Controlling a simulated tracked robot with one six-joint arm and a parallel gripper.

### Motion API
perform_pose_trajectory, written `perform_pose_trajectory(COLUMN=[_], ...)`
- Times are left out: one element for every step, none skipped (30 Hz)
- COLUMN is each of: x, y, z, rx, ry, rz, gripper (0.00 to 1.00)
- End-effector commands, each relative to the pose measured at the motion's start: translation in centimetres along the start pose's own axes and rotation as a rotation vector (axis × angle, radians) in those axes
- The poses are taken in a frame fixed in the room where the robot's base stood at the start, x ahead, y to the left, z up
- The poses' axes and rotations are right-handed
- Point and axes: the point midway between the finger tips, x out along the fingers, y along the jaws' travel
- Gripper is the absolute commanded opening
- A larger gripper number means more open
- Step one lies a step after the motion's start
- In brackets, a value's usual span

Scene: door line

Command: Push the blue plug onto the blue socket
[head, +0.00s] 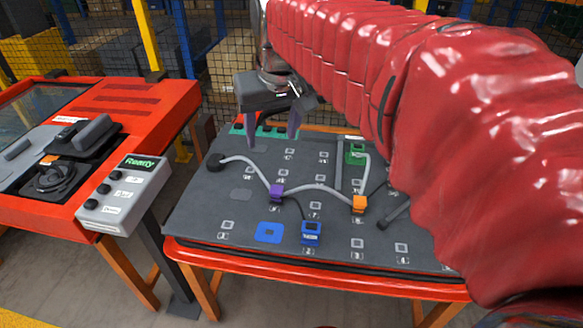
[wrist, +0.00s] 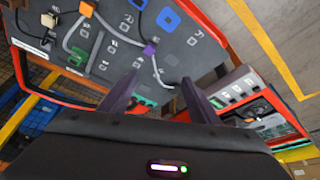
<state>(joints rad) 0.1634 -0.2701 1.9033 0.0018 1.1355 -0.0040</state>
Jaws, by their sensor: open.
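The blue plug (head: 311,232) is a small upright block near the front edge of the dark board, just right of the blue socket (head: 269,232), a flat blue square with a dark centre. The two are apart. In the wrist view the socket (wrist: 168,19) is at the top and the plug (wrist: 139,4) is cut by the top edge. My gripper (head: 272,138) points down over the far left of the board, well behind both. In the wrist view its fingers (wrist: 158,88) are spread with nothing between them.
A purple block (head: 277,190) and an orange block (head: 359,203) sit along a grey cable on the board. A green block (head: 356,155) stands farther back. A grey control box (head: 125,195) reading "Ready" and a red table are at left.

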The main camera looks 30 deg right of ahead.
Motion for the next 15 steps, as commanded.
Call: perform_pose_trajectory(x=[-0.1, 0.0, 0.1, 0.2, 0.3, 0.5, 0.7, 0.9, 1.1, 1.4, 1.6, 1.9, 2.2, 2.5, 2.9], y=[-0.6, -0.9, -1.2, -1.5, -1.8, -2.1, -2.3, -2.5, -2.8, -3.0, -3.2, -3.4, -3.6, -3.8, -3.9], z=[1.5, 2.3, 3.4, 4.2, 5.0, 6.0, 6.9, 7.7, 8.8, 9.6, 10.4, 11.5, 12.4, 13.1, 14.2], rx=[-0.013, -0.020, -0.029, -0.035, -0.042, -0.051, -0.057, -0.063, -0.072, -0.079, -0.085, -0.093, -0.100, -0.107, -0.114], ry=[0.011, 0.015, 0.023, 0.029, 0.033, 0.041, 0.046, 0.051, 0.059, 0.063, 0.068, 0.076, 0.080, 0.086, 0.092], rz=[-0.005, -0.008, -0.011, -0.014, -0.017, -0.021, -0.024, -0.026, -0.030, -0.033, -0.036, -0.040, -0.044, -0.047, -0.050], gripper=[0.56, 0.56, 0.56, 0.56, 0.56, 0.56, 0.56, 0.56, 0.56, 0.56, 0.56, 0.56, 0.56, 0.56, 0.56])
